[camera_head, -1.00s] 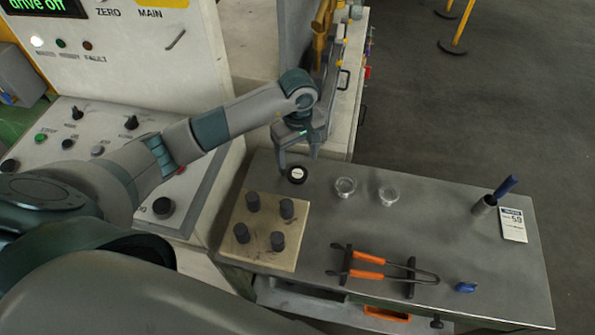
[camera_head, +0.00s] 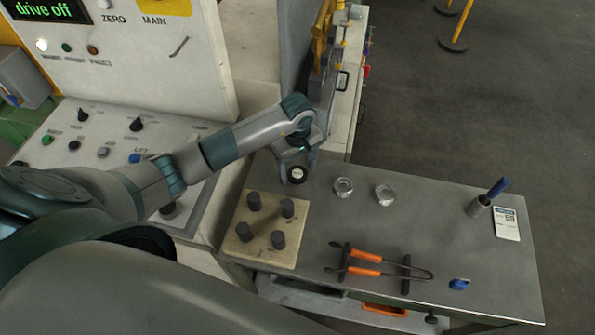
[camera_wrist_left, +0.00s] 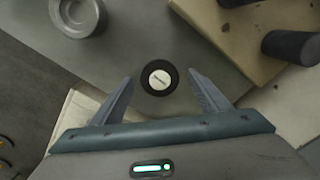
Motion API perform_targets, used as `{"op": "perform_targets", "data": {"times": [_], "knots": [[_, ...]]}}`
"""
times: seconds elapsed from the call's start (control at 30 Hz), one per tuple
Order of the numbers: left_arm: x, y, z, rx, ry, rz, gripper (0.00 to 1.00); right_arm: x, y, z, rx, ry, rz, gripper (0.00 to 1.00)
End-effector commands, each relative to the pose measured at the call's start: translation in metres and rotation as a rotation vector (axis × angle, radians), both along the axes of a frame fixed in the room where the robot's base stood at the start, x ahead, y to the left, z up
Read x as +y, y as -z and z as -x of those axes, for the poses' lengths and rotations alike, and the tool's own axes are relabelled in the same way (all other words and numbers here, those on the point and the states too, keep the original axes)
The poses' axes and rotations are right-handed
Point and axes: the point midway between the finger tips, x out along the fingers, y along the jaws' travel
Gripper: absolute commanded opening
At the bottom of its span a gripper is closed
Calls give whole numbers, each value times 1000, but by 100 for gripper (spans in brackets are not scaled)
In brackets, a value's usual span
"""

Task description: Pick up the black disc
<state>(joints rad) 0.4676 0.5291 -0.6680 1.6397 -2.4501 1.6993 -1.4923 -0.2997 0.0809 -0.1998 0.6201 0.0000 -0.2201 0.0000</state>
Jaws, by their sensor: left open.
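The black disc (camera_head: 297,175) has a white round label and lies on the grey bench top. In the left wrist view the black disc (camera_wrist_left: 159,88) sits centred between the two fingertips. My left gripper (camera_head: 297,169) is open above and around the disc; its fingers (camera_wrist_left: 160,76) stand on either side with a gap on both sides. I cannot tell exactly how far the fingertips are above the bench. My right gripper is not in view.
A pale block (camera_head: 243,246) with several dark cylinders stands close to the disc. Orange-handled tongs (camera_head: 366,272), a blue object (camera_head: 459,284), a cup with a blue handle (camera_head: 479,206) and a card (camera_head: 507,224) are farther off.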

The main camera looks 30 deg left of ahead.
Motion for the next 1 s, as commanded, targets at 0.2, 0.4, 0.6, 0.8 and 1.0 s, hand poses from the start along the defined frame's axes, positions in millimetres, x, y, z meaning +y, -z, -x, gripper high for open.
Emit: {"op": "perform_targets", "data": {"times": [0.2, 0.4, 0.6, 0.8, 1.0], "knots": [[0, 2, 0, -1, 0, 1, 70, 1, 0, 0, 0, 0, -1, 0], [0, 1, 0, -1, 1, 1, 70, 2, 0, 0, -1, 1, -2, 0], [0, 1, 0, 0, 1, 0, 39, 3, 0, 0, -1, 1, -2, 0], [0, 1, -1, -2, 0, 1, 14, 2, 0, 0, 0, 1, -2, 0], [0, 0, -1, -2, 1, 0, 14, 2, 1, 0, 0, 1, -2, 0]]}}
